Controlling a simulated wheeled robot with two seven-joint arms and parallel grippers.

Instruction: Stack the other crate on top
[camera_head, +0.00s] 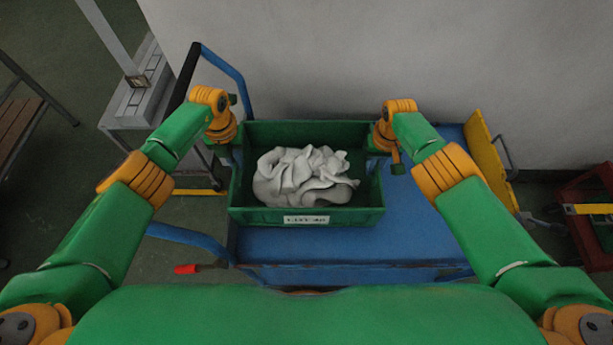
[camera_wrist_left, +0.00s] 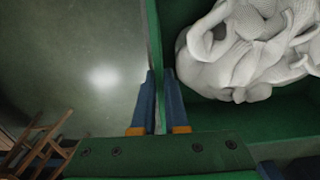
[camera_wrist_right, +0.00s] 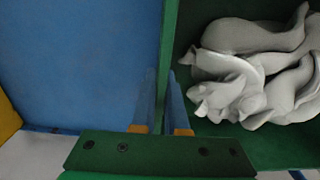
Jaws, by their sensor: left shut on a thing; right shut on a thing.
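A green crate (camera_head: 255,214) with a white label on its front wall holds a pile of pale grey-white socks (camera_head: 303,175). My left gripper (camera_wrist_left: 160,103) is shut on the crate's left wall, one finger inside and one outside. My right gripper (camera_wrist_right: 163,103) is shut on the crate's right wall in the same way. The crate looks level and is over the left part of the blue cart top (camera_head: 420,225). Whether another crate lies beneath it is hidden, and I cannot tell whether it rests or hangs.
The cart top is bare to the right of the crate. A dark-blue handle frame (camera_head: 227,68) rises at the cart's left, and a yellow panel (camera_head: 490,158) stands at its right. A pale wall (camera_head: 400,50) is close behind. A grey stand (camera_head: 150,95) is at the left.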

